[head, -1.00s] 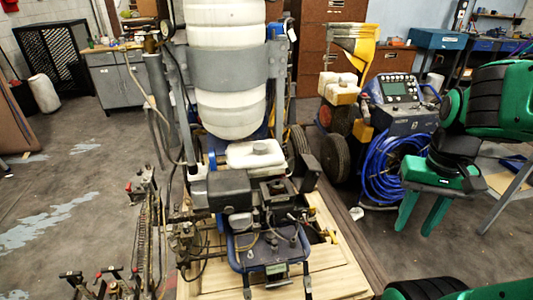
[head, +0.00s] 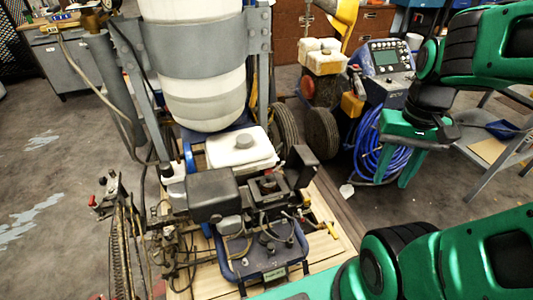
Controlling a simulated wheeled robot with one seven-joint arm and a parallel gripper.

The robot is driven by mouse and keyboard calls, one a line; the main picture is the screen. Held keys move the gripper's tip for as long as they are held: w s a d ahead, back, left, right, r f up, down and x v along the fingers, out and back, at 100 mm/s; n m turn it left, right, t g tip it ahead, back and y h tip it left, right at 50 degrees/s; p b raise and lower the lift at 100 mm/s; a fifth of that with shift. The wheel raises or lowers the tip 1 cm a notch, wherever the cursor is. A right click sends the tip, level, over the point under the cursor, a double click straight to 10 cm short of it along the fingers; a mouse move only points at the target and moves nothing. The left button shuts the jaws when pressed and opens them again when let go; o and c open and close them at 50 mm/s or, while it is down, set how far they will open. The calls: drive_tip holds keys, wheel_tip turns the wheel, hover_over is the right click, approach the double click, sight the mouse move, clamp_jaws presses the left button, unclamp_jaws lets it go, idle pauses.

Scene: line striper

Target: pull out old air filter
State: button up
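The line striper's engine (head: 265,210) stands at the centre of the head view, below a large white tank (head: 203,95). A dark box-shaped cover (head: 212,194) sits on the engine's left side. It looks like the air filter housing, but no bare filter element shows, so the old air filter appears hidden. My green gripper (head: 393,184) hangs at the right, its two fingers pointing down and apart with nothing between them. It is well to the right of the engine and above the floor.
A white fuel tank (head: 240,148) sits behind the engine. A second machine with a coiled blue hose (head: 372,150) stands behind my gripper. A grey shelf table (head: 497,150) is at the right. The striper rests on a wooden pallet (head: 322,240). Floor at left is open.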

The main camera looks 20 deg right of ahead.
drive_tip(key=m, duration=1.2)
hover_over(268, 177)
wheel_tip(268, 177, down, 19)
drive_tip(key=shift+d+f, duration=0.1)
drive_tip(key=shift+f, duration=4.55)
